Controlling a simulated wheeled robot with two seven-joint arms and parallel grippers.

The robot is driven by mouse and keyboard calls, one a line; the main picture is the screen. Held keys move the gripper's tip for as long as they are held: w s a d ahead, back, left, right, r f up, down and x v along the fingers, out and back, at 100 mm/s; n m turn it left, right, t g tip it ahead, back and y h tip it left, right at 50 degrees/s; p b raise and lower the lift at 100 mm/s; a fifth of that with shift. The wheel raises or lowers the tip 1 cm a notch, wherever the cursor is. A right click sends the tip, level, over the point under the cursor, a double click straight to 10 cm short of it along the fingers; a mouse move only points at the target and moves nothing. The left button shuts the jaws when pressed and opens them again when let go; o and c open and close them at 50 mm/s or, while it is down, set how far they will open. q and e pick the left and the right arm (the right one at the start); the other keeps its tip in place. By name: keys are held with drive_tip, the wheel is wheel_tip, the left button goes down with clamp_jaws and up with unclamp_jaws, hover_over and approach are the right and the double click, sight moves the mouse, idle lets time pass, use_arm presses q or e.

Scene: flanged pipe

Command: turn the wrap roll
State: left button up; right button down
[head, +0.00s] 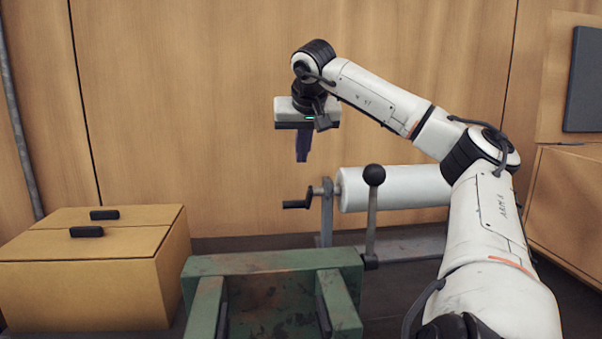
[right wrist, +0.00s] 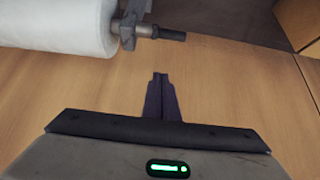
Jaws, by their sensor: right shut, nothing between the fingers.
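The wrap roll (head: 395,187) is a white cylinder lying level on a grey stand behind the green frame in the head view. A dark crank handle (head: 297,204) sticks out at its left end. My right gripper (head: 302,158) is shut and empty, pointing down above and apart from the crank handle. In the right wrist view the gripper (right wrist: 160,78) shows its fingers together, with the end of the wrap roll (right wrist: 60,25) at top left and the crank handle (right wrist: 172,35) beyond the fingertips. My left gripper is not in view.
A green worn metal frame (head: 275,263) stands in front of the roll. A lever with a black ball knob (head: 374,175) rises beside the roll. A yellow box (head: 85,285) with dark handles stands at left. A wooden cabinet (head: 570,205) is at right.

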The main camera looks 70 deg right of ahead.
drive_tip(key=d+f+b, duration=0.1)
drive_tip(key=f, duration=0.2)
drive_tip(key=w+d+f+b, duration=0.1)
drive_tip(key=f+b, duration=0.1)
drive_tip(key=f, duration=0.1)
drive_tip(key=w+d+f+b, duration=0.1)
drive_tip(key=f, duration=0.2)
drive_tip(key=shift+f, duration=0.25)
drive_tip(key=shift+s+a+f+b, duration=0.2)
drive_tip(key=shift+a+f+b, duration=0.1)
drive_tip(key=shift+b, duration=0.5)
drive_tip(key=shift+s+a, duration=0.1)
drive_tip(key=shift+r, duration=0.1)
drive_tip(key=shift+r+p, duration=0.1)
drive_tip(key=shift+p, duration=0.6)
drive_tip(key=shift+f+y+p, duration=0.2)
drive_tip(key=shift+y+p, duration=0.2)
